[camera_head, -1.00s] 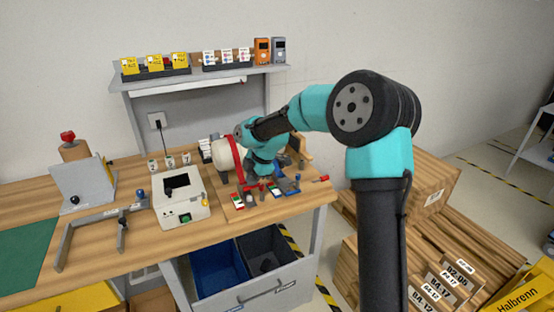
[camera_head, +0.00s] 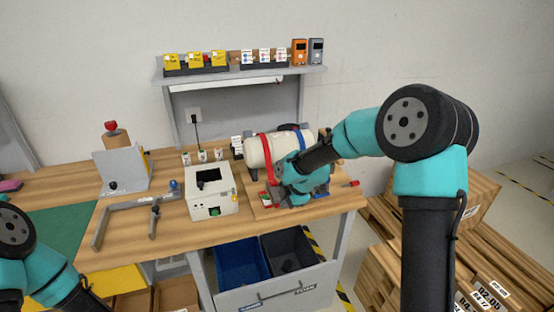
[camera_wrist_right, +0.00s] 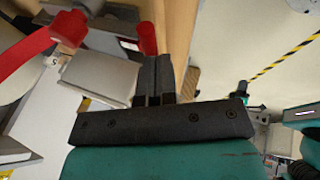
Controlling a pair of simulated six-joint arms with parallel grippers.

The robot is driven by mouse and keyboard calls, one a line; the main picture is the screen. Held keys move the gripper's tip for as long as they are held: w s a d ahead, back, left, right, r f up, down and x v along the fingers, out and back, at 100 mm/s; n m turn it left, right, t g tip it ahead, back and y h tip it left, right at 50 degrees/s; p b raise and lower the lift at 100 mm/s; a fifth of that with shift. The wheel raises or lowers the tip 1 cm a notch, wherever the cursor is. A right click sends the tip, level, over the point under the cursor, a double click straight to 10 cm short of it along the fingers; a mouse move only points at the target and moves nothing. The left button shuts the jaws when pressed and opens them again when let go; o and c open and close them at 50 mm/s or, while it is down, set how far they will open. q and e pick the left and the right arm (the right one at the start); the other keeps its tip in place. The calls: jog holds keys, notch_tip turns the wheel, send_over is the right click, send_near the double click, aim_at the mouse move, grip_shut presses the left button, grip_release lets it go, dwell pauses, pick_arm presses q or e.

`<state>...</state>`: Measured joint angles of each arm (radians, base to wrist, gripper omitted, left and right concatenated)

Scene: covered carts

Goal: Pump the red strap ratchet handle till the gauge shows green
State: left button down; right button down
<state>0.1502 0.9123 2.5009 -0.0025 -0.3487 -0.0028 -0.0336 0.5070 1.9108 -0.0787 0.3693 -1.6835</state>
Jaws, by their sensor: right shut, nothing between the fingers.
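A cream cylinder (camera_head: 257,152) lies on the bench with a red strap (camera_head: 266,152) and a blue strap (camera_head: 302,142) around it. My right gripper (camera_head: 280,190) is low at the front of the cylinder, mostly hidden by its own arm. In the right wrist view its fingers (camera_wrist_right: 155,72) are shut and empty. A red handle grip (camera_wrist_right: 147,38) shows just beyond the fingertips; I cannot tell whether they touch. The red strap (camera_wrist_right: 28,48) runs at the left there. The gauge reading cannot be made out. My left arm shows at lower left, its gripper outside the picture.
A white box (camera_head: 212,203) with a dark opening stands left of the cylinder. A grey metal bracket (camera_head: 122,170) and a clamp frame (camera_head: 135,203) are farther left. Blue (camera_head: 240,262) and dark bins (camera_head: 290,250) sit under the bench. Wooden crates (camera_head: 385,235) stand at the right.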

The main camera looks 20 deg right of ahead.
dwell(0.6)
jog(key=s+v, duration=0.2)
jog(key=v, duration=1.1)
jog(key=shift+s+a+f, duration=0.4)
